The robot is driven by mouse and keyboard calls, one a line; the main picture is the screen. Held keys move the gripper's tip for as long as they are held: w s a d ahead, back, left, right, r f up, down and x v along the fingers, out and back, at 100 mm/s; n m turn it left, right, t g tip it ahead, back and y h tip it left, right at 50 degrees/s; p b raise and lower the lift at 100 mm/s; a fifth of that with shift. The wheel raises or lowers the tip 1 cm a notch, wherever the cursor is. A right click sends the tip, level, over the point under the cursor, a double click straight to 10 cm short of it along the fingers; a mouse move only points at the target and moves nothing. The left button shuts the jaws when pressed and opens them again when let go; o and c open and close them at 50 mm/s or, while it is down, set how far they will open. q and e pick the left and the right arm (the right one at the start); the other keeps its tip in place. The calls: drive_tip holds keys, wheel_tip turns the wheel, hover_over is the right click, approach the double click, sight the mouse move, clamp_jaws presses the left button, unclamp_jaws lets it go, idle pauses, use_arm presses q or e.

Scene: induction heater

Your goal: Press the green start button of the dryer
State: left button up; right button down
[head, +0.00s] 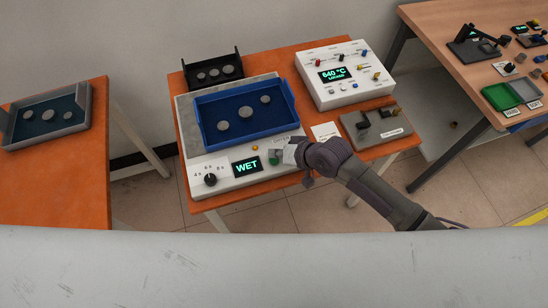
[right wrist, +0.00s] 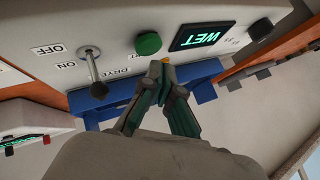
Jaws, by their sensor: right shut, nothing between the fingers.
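The dryer (head: 190,130) is a light grey unit on the orange table, with a lit display reading "WET" (head: 247,167). Its round green start button (right wrist: 148,42) is on the front panel, and in the head view it shows small and partly hidden by my gripper. My right gripper (right wrist: 160,66) is shut and empty, its fingertips close beside the button in the right wrist view. I cannot tell whether they touch it. The arm comes in from the right in the head view. My left gripper is not in view.
A toggle switch (right wrist: 93,68) marked ON and OFF is on the same panel, near the button. A knob (head: 210,179) sits at the panel's left. A blue tray (head: 290,100) with several grey discs lies on the dryer. A white control box (head: 357,92) stands behind right.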

sight(276, 160)
drive_tip(key=shift+f, duration=0.1)
idle(0.7)
drive_tip(key=shift+f, duration=0.3)
drive_tip(key=shift+f, duration=0.45)
idle(0.6)
drive_tip(key=shift+r, duration=0.1)
drive_tip(key=shift+r+p, duration=0.7)
drive_tip(key=shift+r, duration=0.05)
wheel_tip(276, 160, up, 5)
drive_tip(key=p, duration=0.5)
drive_tip(key=shift+r, duration=0.1)
idle(0.3)
